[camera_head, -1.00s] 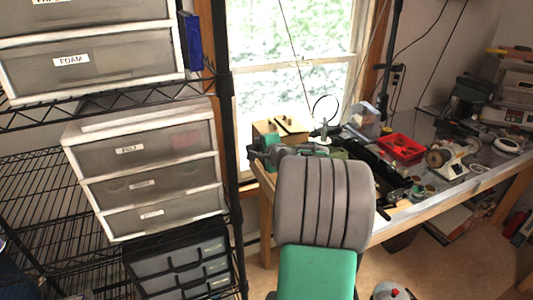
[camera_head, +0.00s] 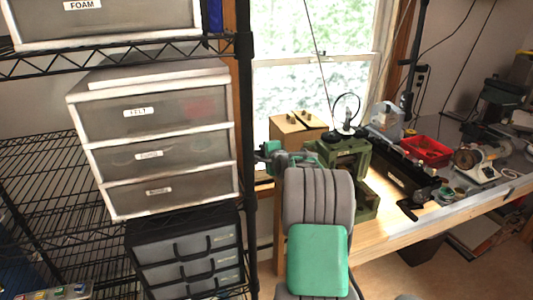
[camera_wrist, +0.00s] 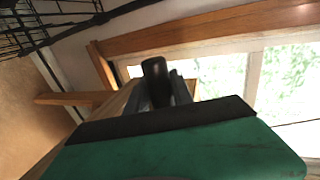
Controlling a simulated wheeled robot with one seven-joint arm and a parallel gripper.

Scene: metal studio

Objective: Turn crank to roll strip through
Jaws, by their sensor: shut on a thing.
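The green rolling mill (camera_head: 366,193) stands upright at the left end of the workbench in the head view, partly hidden behind my arm. My gripper (camera_head: 264,160) is just left of the mill, beyond the bench's left end. In the wrist view, my gripper (camera_wrist: 158,98) is closed around a dark, rounded handle (camera_wrist: 154,70), which looks like the crank's grip. The rest of the crank is mostly hidden by my gripper and arm. I cannot make out the strip in either view.
A wooden box (camera_head: 297,130) sits behind the mill by the window. A red tray (camera_head: 427,151) and a small white-based machine (camera_head: 474,166) are farther right on the bench. A black wire shelf with drawer units (camera_head: 160,150) stands close on the left.

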